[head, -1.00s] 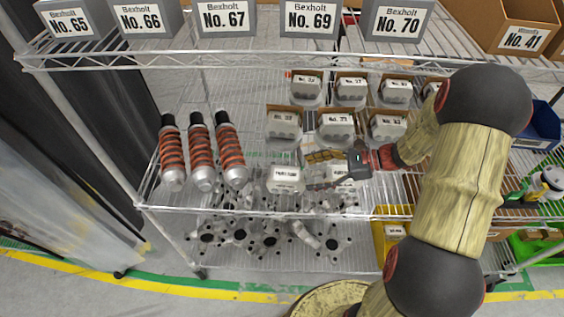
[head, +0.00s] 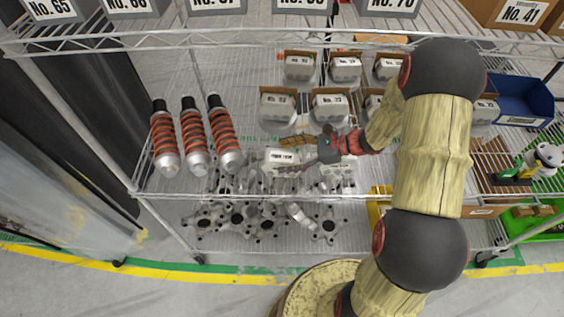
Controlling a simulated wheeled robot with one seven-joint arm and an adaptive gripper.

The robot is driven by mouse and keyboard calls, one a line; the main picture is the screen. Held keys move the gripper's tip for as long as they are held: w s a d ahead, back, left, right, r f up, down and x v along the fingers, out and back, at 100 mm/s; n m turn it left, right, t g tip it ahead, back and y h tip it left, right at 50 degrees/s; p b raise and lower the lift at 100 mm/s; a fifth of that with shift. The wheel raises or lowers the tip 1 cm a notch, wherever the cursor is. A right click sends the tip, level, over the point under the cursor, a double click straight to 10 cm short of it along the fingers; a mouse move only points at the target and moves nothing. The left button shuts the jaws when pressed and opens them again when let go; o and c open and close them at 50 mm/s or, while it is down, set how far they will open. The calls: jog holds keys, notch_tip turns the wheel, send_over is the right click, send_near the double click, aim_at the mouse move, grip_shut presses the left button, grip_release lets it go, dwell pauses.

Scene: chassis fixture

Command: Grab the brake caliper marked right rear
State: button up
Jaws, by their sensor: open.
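Several grey brake calipers with white labels stand on the middle wire shelf. One front-row caliper (head: 281,160) sits just left of and below my gripper, its label facing out but too small to read surely. I cannot tell whether the fingers touch either one. I cannot tell which caliper is marked right rear.
More calipers in cartons stand behind (head: 277,107). Orange-spring shock absorbers (head: 195,140) stand at the left. Hub-like metal parts (head: 237,220) lie on the shelf below. Numbered grey boxes (head: 52,10) line the shelf above. A blue bin (head: 522,100) is at the right.

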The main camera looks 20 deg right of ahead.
jog(key=shift+c, duration=0.5)
grip_shut()
dwell(0.5)
jog(key=shift+r, duration=0.15)
